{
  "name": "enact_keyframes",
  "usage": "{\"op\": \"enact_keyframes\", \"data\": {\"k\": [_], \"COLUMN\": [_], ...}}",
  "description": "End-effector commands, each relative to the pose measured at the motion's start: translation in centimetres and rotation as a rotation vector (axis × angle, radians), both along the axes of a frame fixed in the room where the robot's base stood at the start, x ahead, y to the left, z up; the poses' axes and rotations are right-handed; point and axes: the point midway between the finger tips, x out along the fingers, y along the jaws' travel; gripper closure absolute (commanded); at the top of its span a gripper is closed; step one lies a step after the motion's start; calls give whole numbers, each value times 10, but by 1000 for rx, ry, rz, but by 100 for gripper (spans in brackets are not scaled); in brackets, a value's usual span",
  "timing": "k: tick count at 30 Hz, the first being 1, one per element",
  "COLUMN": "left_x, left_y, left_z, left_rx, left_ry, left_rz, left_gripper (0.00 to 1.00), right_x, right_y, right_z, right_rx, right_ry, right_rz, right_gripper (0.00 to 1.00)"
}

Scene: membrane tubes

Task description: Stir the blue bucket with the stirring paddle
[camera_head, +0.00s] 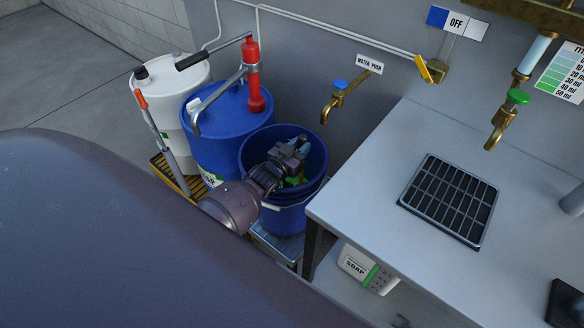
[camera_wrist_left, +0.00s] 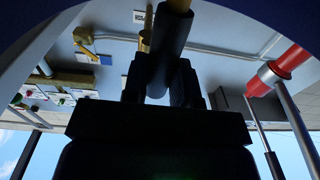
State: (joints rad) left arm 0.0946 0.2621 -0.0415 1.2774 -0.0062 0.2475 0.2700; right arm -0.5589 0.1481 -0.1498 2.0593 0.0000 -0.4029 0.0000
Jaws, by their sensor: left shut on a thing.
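The blue bucket (camera_head: 284,217) stands between the blue drum and the worktable. My left arm reaches over its near rim, and my left gripper (camera_head: 300,146) is at the bucket's mouth. In the left wrist view my left gripper (camera_wrist_left: 161,82) is shut on the dark grip of a rod, which I take to be the stirring paddle (camera_wrist_left: 167,55). A yellowish part of the rod runs out of the top of that view. In the head view, green and yellow bits show inside the bucket below the gripper; I cannot tell what they are. The bucket's bottom is hidden. My right gripper is out of view.
A blue drum (camera_head: 213,140) with a red-handled pump (camera_head: 253,75) stands left of the bucket, beside a white drum (camera_head: 170,90). A brass tap (camera_head: 335,100) juts from the wall behind. The grey worktable (camera_head: 375,160) edge is close on the right.

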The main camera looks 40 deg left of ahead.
Motion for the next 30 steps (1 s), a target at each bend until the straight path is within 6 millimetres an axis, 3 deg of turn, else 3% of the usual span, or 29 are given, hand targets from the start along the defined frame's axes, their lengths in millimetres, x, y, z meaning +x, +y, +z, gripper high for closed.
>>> {"op": "enact_keyframes", "data": {"k": [11,23,30], "left_x": [27,29,38], "left_y": [9,11,28], "left_z": [-2,0,-2], "left_rx": [1,0,3], "left_ry": [0,-1,1], "left_rz": [-1,0,-1], "left_gripper": [100,100,100], "right_x": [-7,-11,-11], "right_y": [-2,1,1], "right_z": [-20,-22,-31], "right_rx": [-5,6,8], "right_ry": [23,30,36], "right_rz": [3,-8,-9], "right_gripper": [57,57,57]}}
